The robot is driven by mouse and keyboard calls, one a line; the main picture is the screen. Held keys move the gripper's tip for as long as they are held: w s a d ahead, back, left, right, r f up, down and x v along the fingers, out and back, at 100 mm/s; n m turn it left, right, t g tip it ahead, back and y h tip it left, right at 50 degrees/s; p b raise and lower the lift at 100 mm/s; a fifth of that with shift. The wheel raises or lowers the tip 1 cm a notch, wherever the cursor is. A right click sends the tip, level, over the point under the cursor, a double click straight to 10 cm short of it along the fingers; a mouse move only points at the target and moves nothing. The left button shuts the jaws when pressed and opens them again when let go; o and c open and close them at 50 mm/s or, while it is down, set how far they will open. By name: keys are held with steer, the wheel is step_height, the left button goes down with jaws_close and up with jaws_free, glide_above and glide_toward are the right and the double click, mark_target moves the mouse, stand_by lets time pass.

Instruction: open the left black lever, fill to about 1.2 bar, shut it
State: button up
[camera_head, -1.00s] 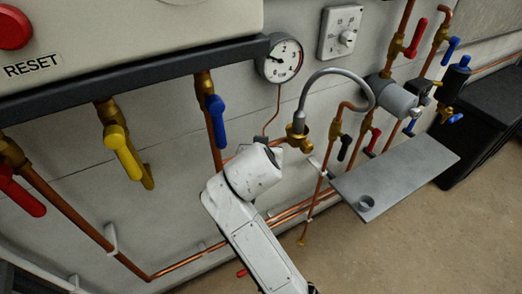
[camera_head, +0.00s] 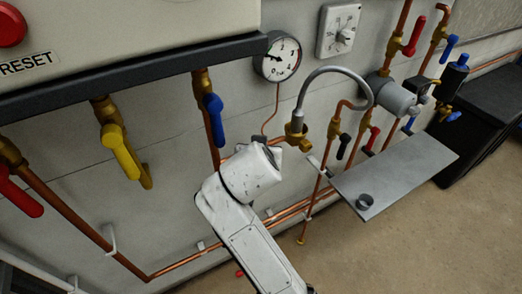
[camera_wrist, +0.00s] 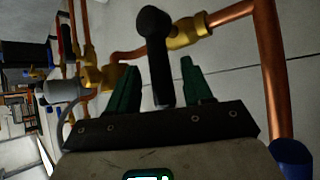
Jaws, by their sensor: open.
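In the wrist view my gripper (camera_wrist: 160,78) is open. Its two green fingers stand on either side of a black lever (camera_wrist: 157,52), with visible gaps. The lever sits on a brass valve (camera_wrist: 188,32) joined to a copper pipe. In the head view my arm hides the gripper and this lever. A second black lever (camera_head: 344,146) hangs further right, below the brass fittings. A grey braided hose (camera_head: 335,70) arches above them. The round pressure gauge (camera_head: 278,57) has its needle pointing left, towards the low end; exact value unreadable.
A blue lever (camera_head: 214,118) and a yellow lever (camera_head: 121,152) hang left of my arm. A grey shelf (camera_head: 400,175) with a small cup (camera_head: 364,202) juts out at right. A copper pipe (camera_wrist: 272,75) runs close by on the right in the wrist view.

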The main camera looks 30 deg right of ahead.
steer(key=v, duration=0.9)
steer(key=shift+b, duration=0.4)
steer(key=shift+w, duration=0.1)
steer(key=s+d+f+n+g+y, duration=0.1)
steer(key=s+d+f+n+g, duration=0.1)
steer(key=s+d+f, duration=0.5)
steer(key=s+d+f+n+g+y, duration=0.1)
steer(key=s+f+n+g, duration=0.15)
steer(key=s+f, duration=0.6)
steer(key=s+f+n+g+y, duration=0.1)
steer(key=s+f+g+y, duration=0.2)
steer(key=s+f, duration=0.7)
steer(key=shift+s+f+n, duration=0.2)
steer(key=shift+s+n, duration=0.15)
steer(key=shift+s, duration=0.6)
steer(key=shift+c, duration=0.2)
